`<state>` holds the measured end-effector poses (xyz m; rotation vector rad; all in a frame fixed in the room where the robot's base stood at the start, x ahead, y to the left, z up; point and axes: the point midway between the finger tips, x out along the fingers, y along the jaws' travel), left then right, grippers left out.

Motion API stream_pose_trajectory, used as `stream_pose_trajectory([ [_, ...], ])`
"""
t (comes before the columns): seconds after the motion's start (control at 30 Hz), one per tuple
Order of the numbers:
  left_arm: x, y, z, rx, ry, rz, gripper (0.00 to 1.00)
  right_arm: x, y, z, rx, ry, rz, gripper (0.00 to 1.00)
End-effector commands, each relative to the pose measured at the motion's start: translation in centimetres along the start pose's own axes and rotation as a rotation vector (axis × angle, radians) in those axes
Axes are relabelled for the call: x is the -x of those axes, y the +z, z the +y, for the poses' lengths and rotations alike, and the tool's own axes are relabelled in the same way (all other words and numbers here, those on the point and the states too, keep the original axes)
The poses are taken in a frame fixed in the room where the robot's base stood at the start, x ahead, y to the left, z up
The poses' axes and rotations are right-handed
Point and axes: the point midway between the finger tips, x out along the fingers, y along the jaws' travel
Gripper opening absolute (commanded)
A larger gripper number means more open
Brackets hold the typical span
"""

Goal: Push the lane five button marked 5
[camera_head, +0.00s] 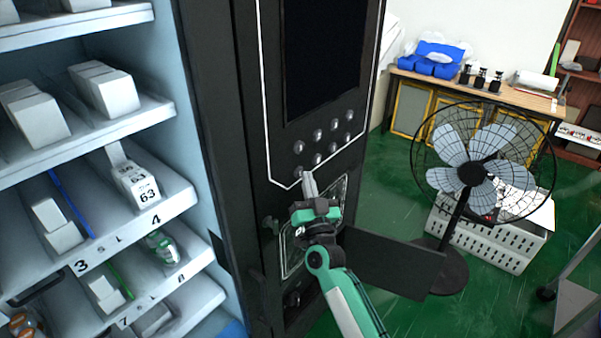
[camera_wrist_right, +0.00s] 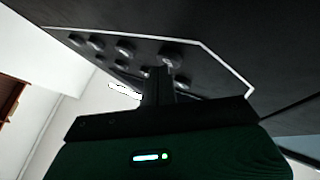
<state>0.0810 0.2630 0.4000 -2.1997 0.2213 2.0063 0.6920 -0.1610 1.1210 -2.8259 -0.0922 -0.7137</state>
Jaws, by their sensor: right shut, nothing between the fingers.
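The button panel (camera_head: 275,130) is on the black front of the vending machine, with two rows of round metal buttons below a dark screen. No number can be read on any button, so I cannot tell which is marked 5. My right gripper (camera_head: 308,177) is shut and empty, its tips beside the lower-left button (camera_head: 298,173). In the right wrist view the shut fingers (camera_wrist_right: 159,76) point at the panel, just below a large near button (camera_wrist_right: 171,58). I cannot tell whether they touch it. My left gripper is out of view.
Shelves of boxes (camera_head: 132,180) stand at the left. A dark flap (camera_head: 395,262) juts out beside my right arm. A standing fan (camera_head: 472,172), a white crate (camera_head: 480,240) and a table (camera_head: 500,95) are at the right. Green floor lies between.

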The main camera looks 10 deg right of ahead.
Motion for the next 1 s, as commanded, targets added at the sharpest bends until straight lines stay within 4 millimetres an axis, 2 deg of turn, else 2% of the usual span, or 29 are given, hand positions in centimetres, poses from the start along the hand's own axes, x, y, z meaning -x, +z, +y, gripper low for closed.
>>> stream_pose_trajectory([
  [0.57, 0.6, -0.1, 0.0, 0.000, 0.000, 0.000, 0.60, 1.0, -0.8, 0.7, 0.000, 0.001, 0.000, 0.00],
  [1.0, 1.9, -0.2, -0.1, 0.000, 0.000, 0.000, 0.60, 3.8, -2.9, 2.8, 0.000, 0.000, 0.000, 0.00],
])
